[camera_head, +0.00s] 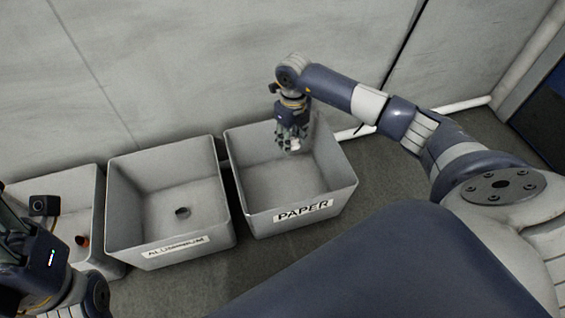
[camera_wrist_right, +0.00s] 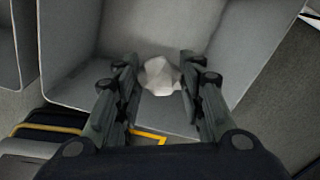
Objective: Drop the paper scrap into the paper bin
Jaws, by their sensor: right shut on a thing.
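The paper bin (camera_head: 262,225) is a grey open box with a PAPER label on its front, the rightmost of the three bins in the head view. My right gripper (camera_head: 292,143) reaches down over the back part of this bin. It is shut on the paper scrap (camera_wrist_right: 160,77), a crumpled white piece that shows between the fingertips in the right wrist view. The bin's grey inside (camera_wrist_right: 253,48) lies behind and below the scrap there. My left gripper (camera_head: 14,235) is at the lower left edge of the head view, partly cut off; its fingers are unclear.
A middle grey bin (camera_head: 122,215) has a partly readable label and a small dark round thing (camera_head: 182,212) inside. A left bin (camera_head: 97,215) holds a small reddish thing (camera_head: 82,240) and is partly hidden by my left arm. A pale wall (camera_head: 190,60) stands close behind the bins.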

